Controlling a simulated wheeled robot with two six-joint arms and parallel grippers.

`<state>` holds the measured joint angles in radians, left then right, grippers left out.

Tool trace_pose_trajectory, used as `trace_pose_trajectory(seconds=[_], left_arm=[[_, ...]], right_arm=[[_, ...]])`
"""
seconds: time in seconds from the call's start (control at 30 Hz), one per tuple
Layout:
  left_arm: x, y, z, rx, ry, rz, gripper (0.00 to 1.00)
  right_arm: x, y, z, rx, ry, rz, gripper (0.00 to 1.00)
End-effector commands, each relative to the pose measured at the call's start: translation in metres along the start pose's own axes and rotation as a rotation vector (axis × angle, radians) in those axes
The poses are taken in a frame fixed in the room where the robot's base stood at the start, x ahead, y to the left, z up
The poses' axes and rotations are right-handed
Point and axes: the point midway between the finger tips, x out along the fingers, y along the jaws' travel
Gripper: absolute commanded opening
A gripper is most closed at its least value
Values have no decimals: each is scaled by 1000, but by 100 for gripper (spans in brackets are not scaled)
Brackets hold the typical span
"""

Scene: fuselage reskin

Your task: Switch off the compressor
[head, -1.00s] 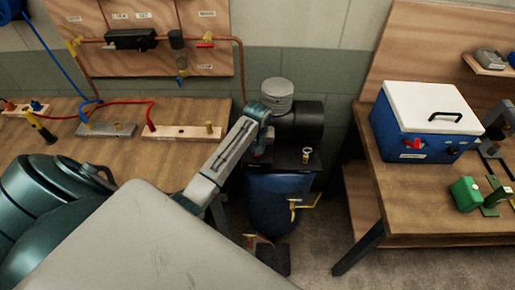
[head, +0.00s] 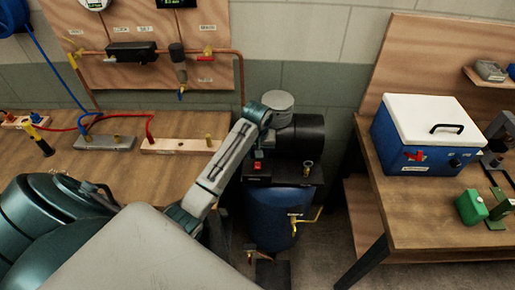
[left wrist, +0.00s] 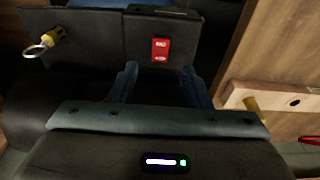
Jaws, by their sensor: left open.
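The compressor has a blue tank (head: 275,218) and a black motor (head: 305,134), standing on the floor between the two benches. Its red rocker switch (head: 257,165) sits on a black box at the tank's top. In the left wrist view the red switch (left wrist: 160,49) faces the camera, just beyond and between my left fingertips. My left gripper (left wrist: 159,76) is open, with nothing between its fingers. I cannot tell from these views whether it touches the switch. In the head view my left arm reaches to the compressor, and its fingers cannot be made out. My right gripper is out of view.
A brass fitting with a pull ring (left wrist: 42,45) is beside the switch box. A yellow-handled valve (head: 305,220) sticks out from the tank. A wooden block with brass fittings (head: 180,146) lies on the left bench. A blue cooler (head: 425,140) stands on the right bench.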

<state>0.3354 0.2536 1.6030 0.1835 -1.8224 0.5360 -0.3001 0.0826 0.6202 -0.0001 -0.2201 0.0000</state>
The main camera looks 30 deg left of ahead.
Motion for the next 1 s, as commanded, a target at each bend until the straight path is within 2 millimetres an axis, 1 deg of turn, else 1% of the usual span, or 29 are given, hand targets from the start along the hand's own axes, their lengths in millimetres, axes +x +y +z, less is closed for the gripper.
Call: trace_pose_trajectory(seconds=[0.03,0.2,0.33,0.53,0.9,1.0], left_arm=[[-8,0,-1,0,5,1,44],[-38,0,0,0,2,2,44],[-51,0,0,0,1,1,44],[-56,0,0,0,-2,-1,44],[-55,0,0,0,-1,-1,44],[-53,0,4,7,0,-1,44]], right_arm=[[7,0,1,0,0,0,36],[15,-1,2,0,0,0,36],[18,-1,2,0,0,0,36],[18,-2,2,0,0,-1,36],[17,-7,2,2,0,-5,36],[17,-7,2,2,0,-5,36]])
